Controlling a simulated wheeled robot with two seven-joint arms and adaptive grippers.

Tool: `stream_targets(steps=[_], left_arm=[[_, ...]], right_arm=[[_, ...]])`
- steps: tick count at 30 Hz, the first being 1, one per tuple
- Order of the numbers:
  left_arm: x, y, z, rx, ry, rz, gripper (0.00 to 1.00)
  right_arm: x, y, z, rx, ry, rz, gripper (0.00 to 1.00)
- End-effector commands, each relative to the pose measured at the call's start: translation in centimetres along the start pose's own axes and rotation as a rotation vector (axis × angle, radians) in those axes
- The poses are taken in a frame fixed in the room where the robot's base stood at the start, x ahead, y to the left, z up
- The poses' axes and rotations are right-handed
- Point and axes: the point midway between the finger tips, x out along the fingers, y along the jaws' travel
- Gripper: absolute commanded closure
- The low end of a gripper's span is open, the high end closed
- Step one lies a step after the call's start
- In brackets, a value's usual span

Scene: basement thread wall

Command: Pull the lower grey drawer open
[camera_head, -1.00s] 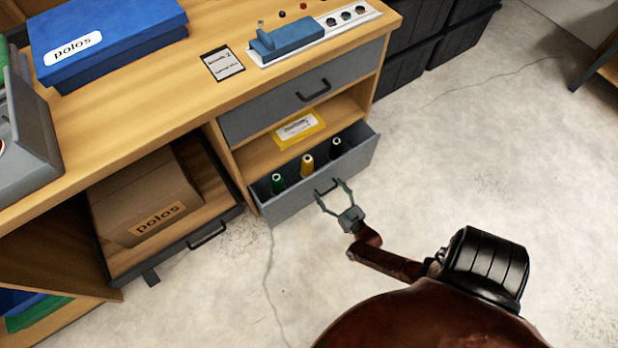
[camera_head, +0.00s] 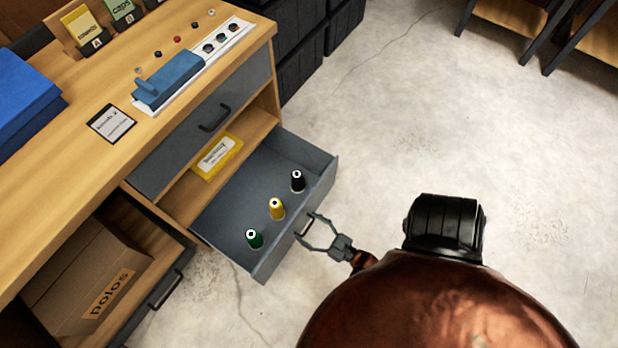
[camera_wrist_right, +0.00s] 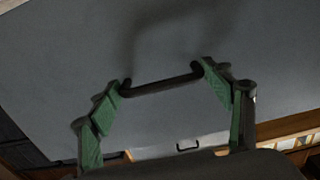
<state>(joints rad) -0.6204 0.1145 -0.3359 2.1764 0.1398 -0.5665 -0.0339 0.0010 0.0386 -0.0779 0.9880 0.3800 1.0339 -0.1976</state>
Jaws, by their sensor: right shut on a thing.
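The lower grey drawer (camera_head: 322,188) stands pulled well out of the wooden bench. A green cone (camera_head: 254,239), a yellow cone (camera_head: 276,209) and a black cone (camera_head: 297,181) of thread stand upright in it. My right gripper (camera_head: 312,232) is at the middle of the drawer front, shut on its dark bar handle (camera_head: 303,226). In the right wrist view the handle (camera_wrist_right: 160,84) runs between the green-padded fingers, with the grey drawer front (camera_wrist_right: 200,40) behind it. My left gripper is not in view.
The upper grey drawer (camera_head: 205,125) is closed, with a yellow packet (camera_head: 217,156) on the shelf below it. A cardboard box marked "polos" (camera_head: 85,285) sits at lower left. Black crates (camera_head: 300,60) stand beyond the bench. The floor (camera_head: 440,120) to the right is clear.

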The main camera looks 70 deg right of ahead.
Motion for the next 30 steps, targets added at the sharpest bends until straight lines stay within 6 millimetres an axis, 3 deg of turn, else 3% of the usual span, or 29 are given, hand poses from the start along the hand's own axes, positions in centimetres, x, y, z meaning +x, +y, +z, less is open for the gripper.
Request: stream_targets(steps=[11, 12, 14, 30], left_arm=[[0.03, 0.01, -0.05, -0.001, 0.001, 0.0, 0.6], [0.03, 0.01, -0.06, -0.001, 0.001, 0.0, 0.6], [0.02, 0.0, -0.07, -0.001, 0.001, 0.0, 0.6], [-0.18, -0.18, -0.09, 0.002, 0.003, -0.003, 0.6]], right_arm=[[-0.32, 0.44, 0.19, -0.003, -0.006, 0.005, 0.71], [-0.32, 0.45, 0.19, -0.003, -0.006, 0.005, 0.26], [-0.32, 0.44, 0.2, -0.003, -0.006, 0.005, 0.22], [-0.2, 0.01, -0.25, 0.0, -0.002, -0.001, 0.21]])
